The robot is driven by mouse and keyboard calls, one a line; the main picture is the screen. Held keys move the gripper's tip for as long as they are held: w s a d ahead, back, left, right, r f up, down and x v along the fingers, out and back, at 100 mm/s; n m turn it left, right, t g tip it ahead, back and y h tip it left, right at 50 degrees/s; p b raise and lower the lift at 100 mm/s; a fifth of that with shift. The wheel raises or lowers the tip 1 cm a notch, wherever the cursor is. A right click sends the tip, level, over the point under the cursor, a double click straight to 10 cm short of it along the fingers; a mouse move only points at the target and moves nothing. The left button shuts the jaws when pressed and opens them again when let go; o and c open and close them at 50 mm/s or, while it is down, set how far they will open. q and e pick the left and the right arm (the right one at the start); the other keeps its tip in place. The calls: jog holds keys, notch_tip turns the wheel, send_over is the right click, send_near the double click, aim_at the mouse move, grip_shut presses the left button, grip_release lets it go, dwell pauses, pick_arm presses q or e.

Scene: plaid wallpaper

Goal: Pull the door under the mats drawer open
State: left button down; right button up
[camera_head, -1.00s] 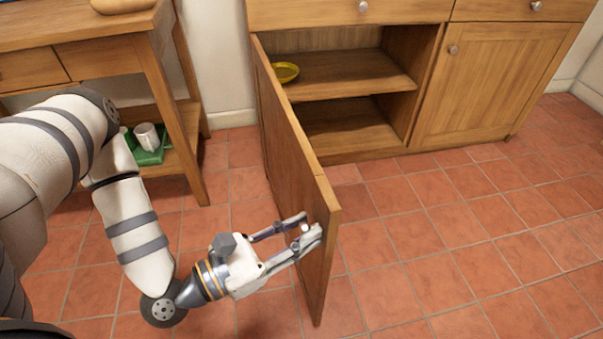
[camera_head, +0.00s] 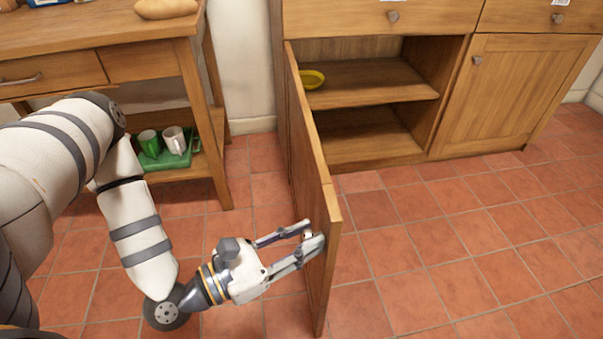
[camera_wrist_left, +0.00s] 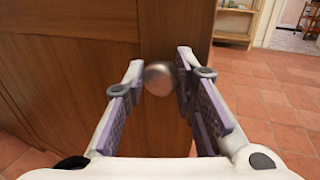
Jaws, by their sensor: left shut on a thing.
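The wooden door (camera_head: 312,185) under the left drawer (camera_head: 345,20) stands wide open, swung out from its left side toward me. In the left wrist view the knob sits between the two fingers, in front of the door panel. My right gripper is not in view.
A wooden side table (camera_head: 120,50) stands at the left. On its lower shelf is a green tray (camera_head: 165,160) with a green mug (camera_head: 149,143) and a white mug (camera_head: 174,140). The right cabinet door (camera_head: 520,95) is closed. The tiled floor (camera_head: 450,250) right of the open door is clear.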

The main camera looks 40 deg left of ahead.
pick_arm(q)
jog(key=shift+w+a+r, duration=0.15)
jog(key=shift+w+a, duration=0.1)
jog(key=shift+a, duration=0.1)
jog(key=c, duration=1.5)
grip_release()
jog(key=shift+c, duration=0.2)
jog(key=shift+o, duration=1.1)
jog(key=v, duration=1.2)
jog(key=shift+d, duration=0.1)
